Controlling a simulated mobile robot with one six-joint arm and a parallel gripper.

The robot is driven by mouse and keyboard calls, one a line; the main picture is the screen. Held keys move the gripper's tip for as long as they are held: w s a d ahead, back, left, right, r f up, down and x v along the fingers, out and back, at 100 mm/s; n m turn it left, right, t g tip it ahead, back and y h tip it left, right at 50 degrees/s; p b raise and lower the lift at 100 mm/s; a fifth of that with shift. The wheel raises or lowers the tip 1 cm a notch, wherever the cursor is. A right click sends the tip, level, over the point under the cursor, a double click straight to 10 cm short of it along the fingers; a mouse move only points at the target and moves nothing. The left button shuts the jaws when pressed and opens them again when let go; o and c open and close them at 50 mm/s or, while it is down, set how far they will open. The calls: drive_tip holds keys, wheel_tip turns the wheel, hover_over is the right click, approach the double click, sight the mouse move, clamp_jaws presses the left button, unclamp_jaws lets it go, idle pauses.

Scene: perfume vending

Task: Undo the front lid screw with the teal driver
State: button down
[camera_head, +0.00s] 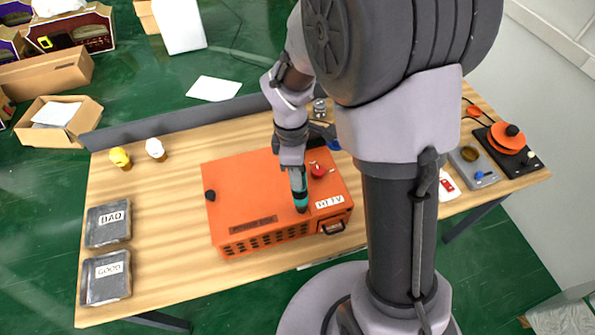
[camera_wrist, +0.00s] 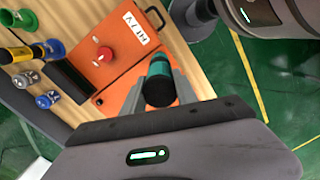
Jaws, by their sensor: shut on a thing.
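The orange box (camera_head: 245,190) with its flat lid stands in the middle of the wooden table; part of it also shows in the wrist view (camera_wrist: 110,75). My gripper (camera_head: 295,167) is over the right half of the lid. It is shut on the teal driver (camera_head: 299,190), which points down toward the lid's front edge, beside the white label. In the wrist view my gripper's fingers (camera_wrist: 158,92) clasp the driver (camera_wrist: 160,68), seen nearly end-on. The front lid screw does not show in either view. Whether the driver's tip touches the lid cannot be told.
A red button (camera_head: 318,170) and a black knob (camera_head: 209,196) rise from the lid. A black handle (camera_head: 333,227) is on the box's front. Trays marked BAD (camera_head: 107,240) and GOOD (camera_head: 105,291) lie at left. A coil stand (camera_head: 508,140) is at right.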

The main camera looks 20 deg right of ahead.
drive_tip(key=shift+f+b, duration=0.45)
drive_tip(key=shift+f, duration=0.35)
idle(3.5)
wheel_tip(320, 180, up, 7)
drive_tip(key=p, duration=0.6)
drive_tip(key=shift+r+p, duration=0.15)
drive_tip(key=shift+p, duration=0.15)
